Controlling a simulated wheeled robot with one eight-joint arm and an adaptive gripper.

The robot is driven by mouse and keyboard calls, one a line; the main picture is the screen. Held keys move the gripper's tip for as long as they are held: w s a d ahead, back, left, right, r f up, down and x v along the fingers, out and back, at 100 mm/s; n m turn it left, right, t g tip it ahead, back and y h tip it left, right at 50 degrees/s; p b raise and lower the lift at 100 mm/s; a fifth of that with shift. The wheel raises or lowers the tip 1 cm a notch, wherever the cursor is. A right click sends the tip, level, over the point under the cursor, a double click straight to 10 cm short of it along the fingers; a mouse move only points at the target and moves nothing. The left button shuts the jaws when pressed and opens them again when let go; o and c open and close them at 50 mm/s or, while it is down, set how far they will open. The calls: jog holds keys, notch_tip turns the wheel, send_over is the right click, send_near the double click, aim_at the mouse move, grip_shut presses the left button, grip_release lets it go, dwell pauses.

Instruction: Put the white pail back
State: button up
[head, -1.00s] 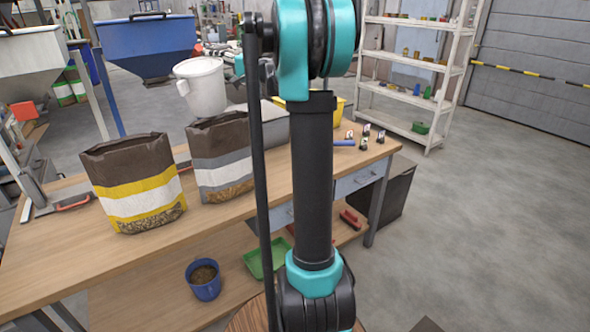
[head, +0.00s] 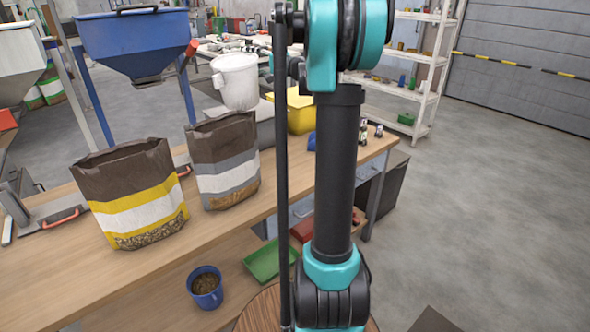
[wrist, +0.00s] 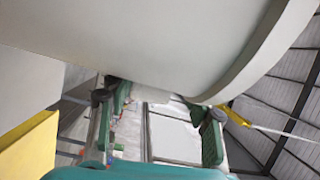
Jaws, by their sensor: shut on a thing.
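The white pail (head: 237,82) hangs upright above the workbench, just beyond the grey-banded bag, in the head view. In the wrist view the pail (wrist: 150,40) fills the top of the picture, close to the fingers. My gripper (wrist: 160,104) has its green fingers at the pail's underside edge in that view and is shut on the pail. The exact contact is partly hidden.
A yellow-banded bag (head: 135,195) and a grey-banded bag (head: 224,165) stand on the wooden workbench (head: 200,245). A yellow bin (head: 300,115) stands behind my arm. A blue hopper (head: 135,42) is at the back left. A blue mug (head: 205,288) and green tray (head: 268,260) sit below. Floor at right is clear.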

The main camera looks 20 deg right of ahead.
jog(key=s+d+f+m+t+h, duration=0.1)
jog(key=s+d+f+m+h, duration=0.15)
jog(key=d, duration=0.45)
jog(key=s+d+f+m+t+h, duration=0.1)
jog(key=s+d+f+h, duration=0.1)
jog(key=d+f, duration=0.35)
jog(key=s+d+f+m+t+h, duration=0.1)
jog(key=s+d+f+m+h, duration=0.1)
jog(key=d, duration=0.6)
notch_tip(320, 180, down, 20)
jog(key=shift+s+r, duration=0.2)
jog(key=shift+f+y, duration=0.15)
jog(key=shift+y, duration=0.1)
jog(key=o, duration=1.3)
jog(key=shift+c, duration=0.2)
jog(key=v, duration=1.2)
jog(key=shift+r, duration=0.25)
